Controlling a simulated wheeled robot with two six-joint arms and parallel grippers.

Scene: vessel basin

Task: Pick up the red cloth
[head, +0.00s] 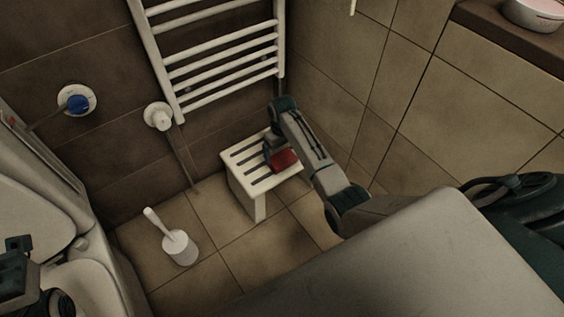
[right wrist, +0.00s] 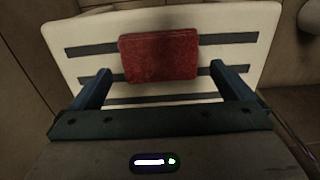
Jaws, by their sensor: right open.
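The red cloth (head: 285,160) is a small folded block lying on a white slatted stool (head: 243,192) in the head view. In the right wrist view the red cloth (right wrist: 159,56) lies flat across the slats of the stool (right wrist: 240,40), ahead of my fingers. My right gripper (head: 268,153) is over the stool beside the cloth. In the right wrist view my right gripper (right wrist: 159,82) is open, its two fingers spread wider than the cloth, with nothing held. A dark part of my left arm shows at the lower left of the head view; its gripper fingers cannot be made out.
A towel radiator (head: 222,72) hangs on the wall behind the stool. A white toilet brush in its holder (head: 181,248) stands on the tiled floor left of the stool. A white fixture (head: 35,215) lines the left side. A bowl (head: 535,14) sits on the ledge at upper right.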

